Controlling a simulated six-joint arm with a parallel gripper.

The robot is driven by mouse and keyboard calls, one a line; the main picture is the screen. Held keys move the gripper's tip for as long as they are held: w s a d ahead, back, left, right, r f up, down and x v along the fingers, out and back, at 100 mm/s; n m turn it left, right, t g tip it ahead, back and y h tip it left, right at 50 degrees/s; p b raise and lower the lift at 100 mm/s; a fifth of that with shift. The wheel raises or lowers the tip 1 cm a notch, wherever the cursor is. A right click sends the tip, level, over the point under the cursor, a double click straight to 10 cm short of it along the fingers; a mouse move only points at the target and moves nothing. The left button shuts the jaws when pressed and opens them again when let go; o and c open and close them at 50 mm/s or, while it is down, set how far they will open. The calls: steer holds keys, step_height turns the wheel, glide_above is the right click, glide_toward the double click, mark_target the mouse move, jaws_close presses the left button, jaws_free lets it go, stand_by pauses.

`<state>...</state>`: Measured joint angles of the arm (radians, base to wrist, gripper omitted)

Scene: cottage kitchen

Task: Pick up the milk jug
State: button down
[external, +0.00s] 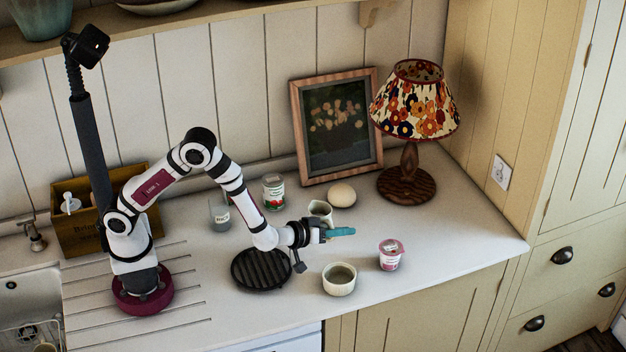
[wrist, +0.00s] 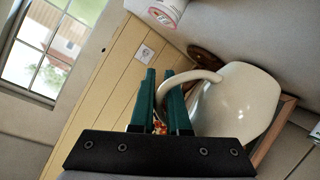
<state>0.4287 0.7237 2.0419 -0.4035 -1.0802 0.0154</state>
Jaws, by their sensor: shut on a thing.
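The milk jug (external: 319,208) is a cream-coloured vessel on the right part of the counter, partly hidden behind my gripper (external: 340,232) in the external view. In the wrist view the jug (wrist: 240,102) fills the right side, with its curved handle reaching to the teal fingers. My gripper (wrist: 163,100) is shut on the handle, which passes between the two fingers. The jug's body is beside the fingers, to their right in the wrist view. I cannot tell whether the jug's base touches the counter.
A cream bowl (external: 339,287) and a pink-lidded pot (external: 390,257) stand near the front. A black ribbed pan (external: 262,276) lies below my arm. A round cream object (external: 342,195), a tin (external: 273,192), a picture frame (external: 296,130) and a lamp (external: 415,110) stand behind.

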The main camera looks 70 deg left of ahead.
steer(key=shift+s+d+r, duration=0.3)
steer(key=shift+d+r, duration=0.05)
steer(key=shift+d, duration=0.1)
stand_by(2.0)
